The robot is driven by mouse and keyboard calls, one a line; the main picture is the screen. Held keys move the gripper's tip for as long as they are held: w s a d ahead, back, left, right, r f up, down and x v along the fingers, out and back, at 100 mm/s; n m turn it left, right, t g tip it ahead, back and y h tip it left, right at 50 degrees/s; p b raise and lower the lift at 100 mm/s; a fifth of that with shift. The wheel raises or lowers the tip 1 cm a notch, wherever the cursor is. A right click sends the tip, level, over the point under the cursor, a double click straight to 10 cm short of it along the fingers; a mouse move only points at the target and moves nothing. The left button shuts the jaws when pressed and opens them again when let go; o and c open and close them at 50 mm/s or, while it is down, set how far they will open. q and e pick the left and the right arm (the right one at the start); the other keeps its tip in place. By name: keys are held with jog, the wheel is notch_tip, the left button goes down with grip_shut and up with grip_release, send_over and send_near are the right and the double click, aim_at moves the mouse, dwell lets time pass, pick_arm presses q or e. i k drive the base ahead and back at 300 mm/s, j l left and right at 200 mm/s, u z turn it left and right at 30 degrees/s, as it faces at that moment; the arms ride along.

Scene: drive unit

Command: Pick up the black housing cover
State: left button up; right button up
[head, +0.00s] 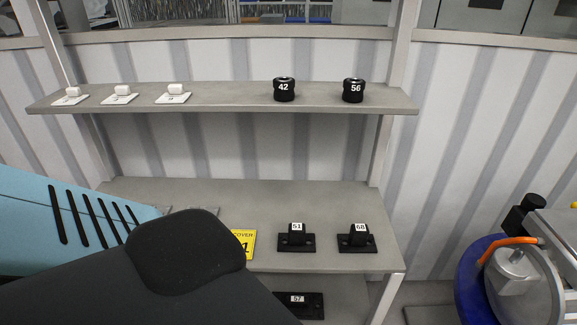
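Two black parts with white tags stand on the middle shelf: a left black part (296,238) tagged 51 and a right black part (357,238) whose tag seems to read 68. Another black part (299,305), tagged 57, lies on the lower shelf, partly cut off by the frame and my arm. A yellow sign (244,243) reading "COVER", partly hidden by my arm, is left of the tagged 51 part. I cannot tell which part is the black housing cover. Neither gripper shows; only arm links of mine cover the lower left.
The top shelf (230,99) holds several white pieces on the left and two black round parts, tagged 42 (284,90) and 56 (353,91). A shelf post (384,150) stands right of the middle shelf. A blue and grey machine (515,270) with an orange hose is at lower right.

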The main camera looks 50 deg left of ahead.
aim_at(303, 305)
jog(key=i+l+u, duration=0.15)
jog(key=u, duration=0.2)
jog(key=i+l+u, duration=0.5)
jog(key=u, duration=0.2)
jog(key=i, duration=0.1)
